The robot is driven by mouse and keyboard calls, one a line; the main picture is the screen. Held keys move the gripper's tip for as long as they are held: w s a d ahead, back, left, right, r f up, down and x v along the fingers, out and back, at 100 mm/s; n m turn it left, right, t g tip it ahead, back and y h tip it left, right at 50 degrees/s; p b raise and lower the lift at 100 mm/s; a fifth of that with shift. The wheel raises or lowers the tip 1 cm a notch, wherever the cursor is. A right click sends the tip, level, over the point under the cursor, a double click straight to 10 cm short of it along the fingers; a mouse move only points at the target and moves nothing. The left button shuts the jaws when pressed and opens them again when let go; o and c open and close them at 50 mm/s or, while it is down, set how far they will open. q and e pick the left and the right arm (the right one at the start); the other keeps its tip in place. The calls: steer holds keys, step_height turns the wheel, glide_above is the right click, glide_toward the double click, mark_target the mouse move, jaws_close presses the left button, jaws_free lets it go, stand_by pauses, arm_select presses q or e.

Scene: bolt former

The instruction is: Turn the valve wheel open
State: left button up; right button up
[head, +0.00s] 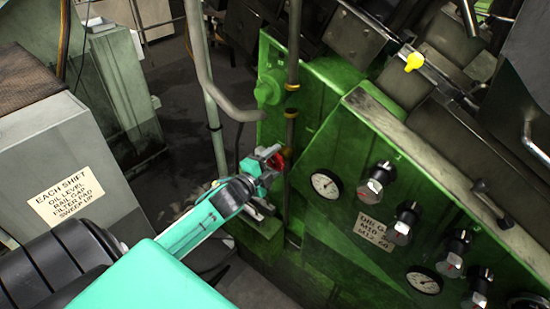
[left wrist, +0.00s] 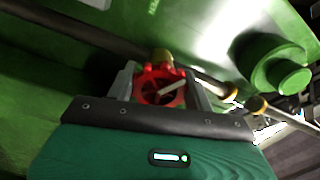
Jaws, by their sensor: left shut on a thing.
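The valve wheel is a small red spoked wheel (left wrist: 160,85) on a pipe with brass fittings, in the middle of the left wrist view. In the head view only a bit of its red rim (head: 279,161) shows at the green machine's side. My left gripper (head: 264,160) is at the wheel, with its grey fingers on either side of the rim. The fingers also show in the left wrist view (left wrist: 163,88), shut on the wheel. The gripper hides part of the wheel in the head view. My right gripper is not in view.
The green machine panel (head: 335,225) with gauges and knobs stands right of the wheel. A bent grey pipe (head: 207,85) rises left of it. A grey cabinet with a sign (head: 66,198) stands at the left. Dark floor shows between them.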

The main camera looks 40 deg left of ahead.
arm_select(q)
steer(key=n+p, duration=0.2)
steer(key=n, duration=0.4)
steer(key=shift+n, duration=0.3)
steer(key=n, duration=0.2)
steer(key=n+p, duration=0.1)
steer(key=n, duration=0.1)
steer(key=shift+d+f, duration=0.15)
steer(key=shift+f+n, duration=0.1)
steer(key=shift+n, duration=0.9)
steer(key=shift+p, duration=0.3)
steer(key=o, duration=1)
steer(key=shift+f, duration=0.1)
steer(key=shift+s+f, duration=0.1)
steer(key=shift+s, duration=0.05)
